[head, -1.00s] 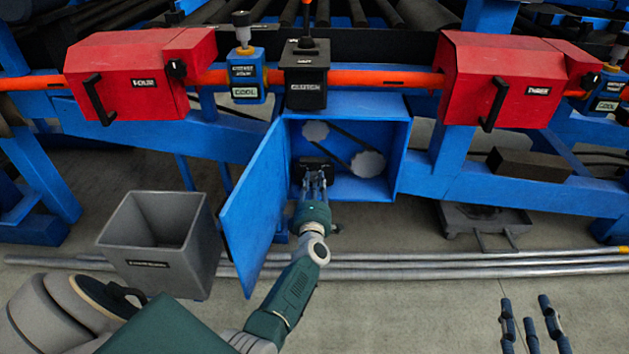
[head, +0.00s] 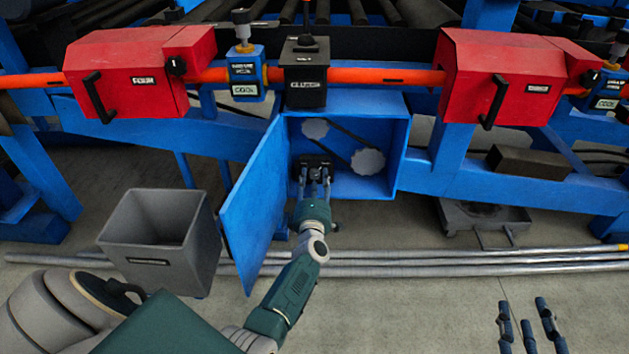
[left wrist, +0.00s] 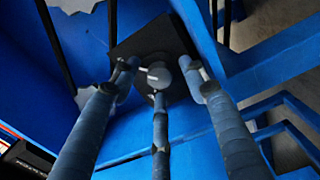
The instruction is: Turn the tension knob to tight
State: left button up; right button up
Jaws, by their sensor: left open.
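The tension knob (left wrist: 159,77) shows in the left wrist view as a small grey round knob with a light pointer, on a black square base (left wrist: 150,42). In the head view the black base (head: 314,160) sits at the left inside the open blue box, and the knob is mostly hidden by my fingers. My left gripper (head: 315,182) reaches into the box with its fingers spread around the knob; it also shows in the left wrist view (left wrist: 160,85). I cannot tell whether the fingers touch the knob. My right gripper (head: 529,325) is at the bottom right, fingers apart and empty.
The blue box (head: 360,186) holds two pale pulleys (head: 368,162) and a dark belt. Its door (head: 253,205) hangs open left of my arm. A grey bin (head: 165,250) stands further left. Metal pipes (head: 430,264) lie on the floor below.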

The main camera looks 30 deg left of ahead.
pick_arm(q)
jog(key=v, duration=0.7)
jog(key=shift+s+d, duration=0.15)
jog(key=shift+s, duration=0.05)
